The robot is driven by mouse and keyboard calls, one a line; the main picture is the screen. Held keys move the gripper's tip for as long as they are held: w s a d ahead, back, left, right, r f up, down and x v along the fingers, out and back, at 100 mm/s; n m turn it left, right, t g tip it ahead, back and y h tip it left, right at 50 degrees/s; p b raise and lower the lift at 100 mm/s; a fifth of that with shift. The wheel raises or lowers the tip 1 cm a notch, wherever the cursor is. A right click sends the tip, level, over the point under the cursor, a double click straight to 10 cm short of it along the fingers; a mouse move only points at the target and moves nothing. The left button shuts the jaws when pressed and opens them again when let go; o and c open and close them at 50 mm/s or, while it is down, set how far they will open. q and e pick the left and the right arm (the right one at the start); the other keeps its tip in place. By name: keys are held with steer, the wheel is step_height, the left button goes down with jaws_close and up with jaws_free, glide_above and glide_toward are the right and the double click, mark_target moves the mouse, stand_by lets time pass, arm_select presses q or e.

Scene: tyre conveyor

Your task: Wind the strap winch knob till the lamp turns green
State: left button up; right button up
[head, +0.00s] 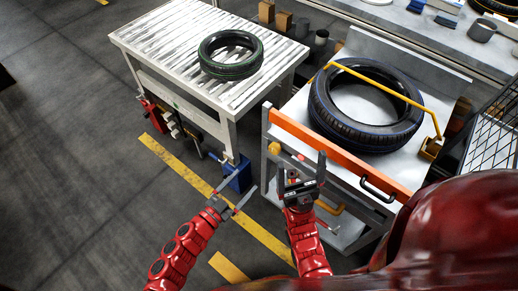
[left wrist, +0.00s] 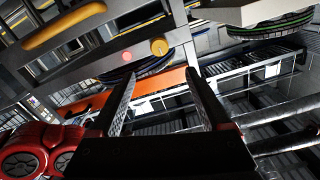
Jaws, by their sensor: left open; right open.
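A large black tyre (head: 325,120) lies on the grey cart, with a yellow strap (head: 388,85) over it. The round yellow knob (head: 274,147) is on the cart's front below the orange bar. It also shows in the left wrist view (left wrist: 159,46), beside a red lamp (left wrist: 127,57). My left gripper (head: 233,198) is open and empty, left of the cart and apart from the knob. Its open fingers (left wrist: 160,85) show in the left wrist view, below the knob in the picture. My right gripper (head: 301,174) is open in front of the cart, right of the knob, and partly covers the cart's front.
The orange bar (head: 337,153) runs along the cart's front edge, with a black handle (head: 378,188) at its right. A white slatted table (head: 155,45) with a smaller tyre (head: 204,58) stands to the left. Floor at left is clear.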

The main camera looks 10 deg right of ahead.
mark_target(273, 151)
arm_select(q)
steer(key=x, duration=1.6)
steer(key=shift+s+r+p, duration=0.1)
steer(key=shift+r+p, duration=0.1)
steer(key=shift+p, duration=0.15)
jaws_close()
steer(key=shift+f, duration=0.1)
